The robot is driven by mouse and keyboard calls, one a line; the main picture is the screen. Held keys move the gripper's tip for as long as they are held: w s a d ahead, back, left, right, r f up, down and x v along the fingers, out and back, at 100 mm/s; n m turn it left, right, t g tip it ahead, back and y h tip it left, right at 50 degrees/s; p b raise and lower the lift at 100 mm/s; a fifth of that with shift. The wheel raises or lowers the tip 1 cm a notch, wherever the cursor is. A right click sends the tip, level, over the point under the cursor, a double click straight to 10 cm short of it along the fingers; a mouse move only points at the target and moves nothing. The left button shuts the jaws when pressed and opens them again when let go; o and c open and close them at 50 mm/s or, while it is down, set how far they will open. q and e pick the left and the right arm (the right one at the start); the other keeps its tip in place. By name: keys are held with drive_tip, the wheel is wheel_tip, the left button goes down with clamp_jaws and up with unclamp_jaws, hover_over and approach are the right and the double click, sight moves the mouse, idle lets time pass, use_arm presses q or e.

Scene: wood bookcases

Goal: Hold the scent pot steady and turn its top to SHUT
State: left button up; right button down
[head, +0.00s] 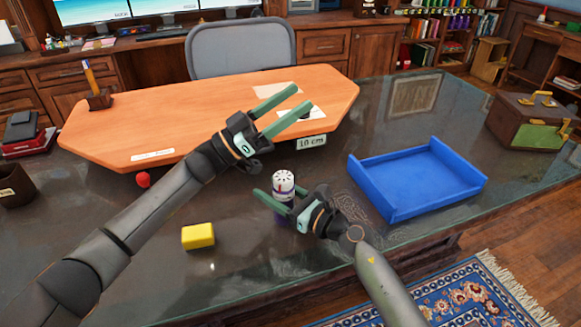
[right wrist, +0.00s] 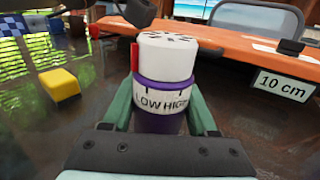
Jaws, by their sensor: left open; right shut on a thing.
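The scent pot (head: 283,183) stands upright on the dark glossy desk, with a white vented top and a purple body. In the right wrist view the pot (right wrist: 165,62) has a white band reading LOW and HIGH. A red pointer (right wrist: 134,56) sits at the left of the top, left of LOW; the word SHUT is not visible. My right gripper (head: 272,196) is shut on the purple body below the top. My left gripper (head: 303,97) is open and empty, above the orange raised board and behind the pot, apart from it.
A blue tray (head: 420,178) lies right of the pot, a yellow block (head: 198,236) to the left and a red ball (head: 143,180) farther back. The orange board (head: 190,125) bears a "10 cm" label (head: 311,141). A box (head: 522,122) stands at far right.

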use_arm(q)
wheel_tip(320, 180, down, 3)
drive_tip(key=n+t+y, duration=0.2)
drive_tip(key=n+t, duration=0.2)
drive_tip(key=t, duration=0.2)
drive_tip(key=n+t+y, duration=0.3)
drive_tip(key=y, duration=0.2)
hover_over(288, 172)
drive_tip(key=s, duration=0.1)
drive_tip(key=f, duration=0.5)
drive_tip(key=shift+s+f, duration=0.1)
drive_tip(key=shift+s, duration=0.1)
drive_tip(key=s+a+f+n+y, duration=0.2)
drive_tip(key=s+a+f+y, duration=0.3)
drive_tip(key=s+f+y, duration=0.25)
drive_tip(key=x, duration=1.2)
drive_tip(key=shift+s+r, duration=0.1)
drive_tip(key=shift+r, duration=0.1)
clamp_jaws()
